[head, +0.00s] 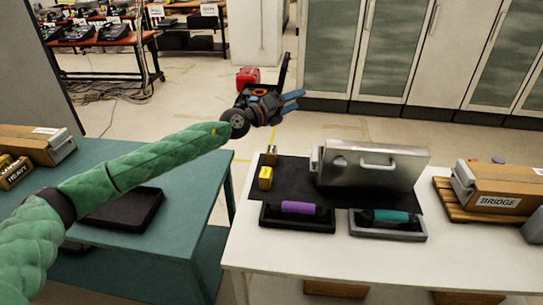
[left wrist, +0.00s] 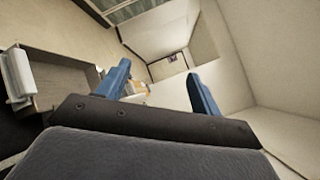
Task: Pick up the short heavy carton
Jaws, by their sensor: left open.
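A small brown carton (head: 14,173) marked HEAVY sits at the left edge of the head view, on the green table (head: 190,165). It is partly cut off by the frame. My left gripper (head: 291,101) is open and empty, raised in the air beyond the tables, with its blue fingers pointing right. It is far to the right of the carton. In the left wrist view, its two blue fingers (left wrist: 160,82) stand apart with nothing between them. My right gripper is not in view.
A larger carton (head: 40,146) stands behind the small one. A black tray (head: 125,212) lies on the green table under my left arm. The white table (head: 270,250) holds a metal case (head: 372,168), two trays with rolls, and a BRIDGE carton (head: 505,200). A floor gap separates the tables.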

